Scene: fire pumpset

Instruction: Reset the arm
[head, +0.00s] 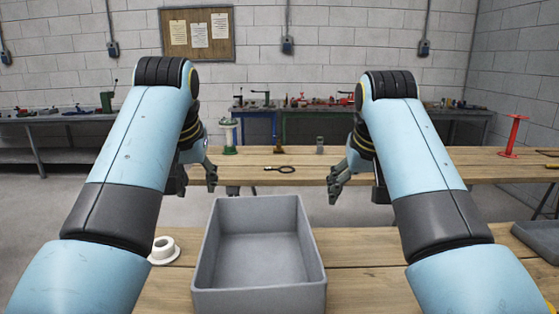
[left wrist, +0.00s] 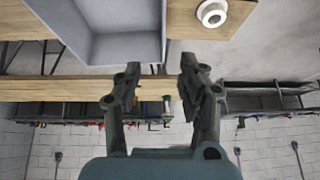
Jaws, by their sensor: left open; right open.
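My left gripper (head: 208,172) hangs at the end of the blue left arm, above the gap between the two wooden tables. It also shows in the left wrist view (left wrist: 160,82), with its two fingers apart and nothing between them. My right gripper (head: 337,185) hangs at about the same height on the other side, open and empty. Both arms reach forward from the bottom of the head view, roughly mirrored. Neither gripper touches anything that I can see.
A grey empty bin (head: 258,294) stands on the near table between my arms. A white ring-shaped part (head: 164,249) lies left of it. The far table (head: 430,165) holds a dark loop-ended tool (head: 279,169), a green-and-white cylinder (head: 229,136) and a red stand (head: 513,135).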

